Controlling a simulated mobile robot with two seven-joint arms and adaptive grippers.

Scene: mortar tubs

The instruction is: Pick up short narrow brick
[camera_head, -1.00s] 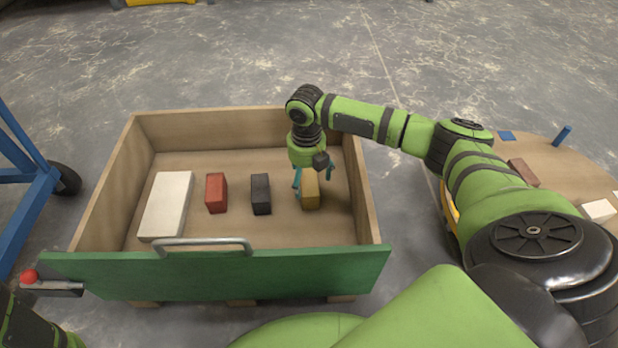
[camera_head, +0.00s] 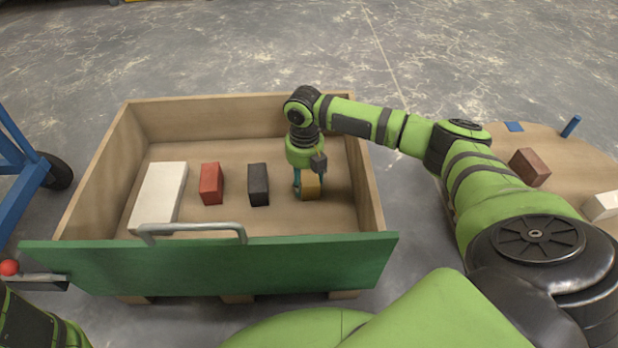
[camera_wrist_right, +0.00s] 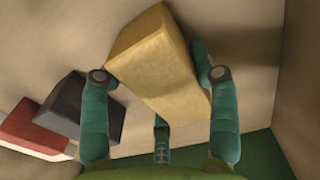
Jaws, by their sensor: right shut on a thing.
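A yellow brick (camera_head: 311,188) is at the right of the wooden crate. It appears to rest on the crate floor. My right gripper (camera_head: 309,184) points down over it, with its teal fingers on either side. In the right wrist view the yellow brick (camera_wrist_right: 160,60) lies between the fingers of my right gripper (camera_wrist_right: 158,75), which is shut on it. A black brick (camera_head: 258,185) and a red brick (camera_head: 211,184) stand to its left in the crate. The gripper's wrist hides part of the yellow brick in the head view.
The crate has wooden walls (camera_head: 215,115) and a green front panel (camera_head: 215,268) with a metal handle (camera_head: 190,228). A long white block (camera_head: 160,195) lies at its left. A round wooden table (camera_head: 490,140) at right carries a brown brick (camera_head: 530,167) and a white one (camera_head: 602,206).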

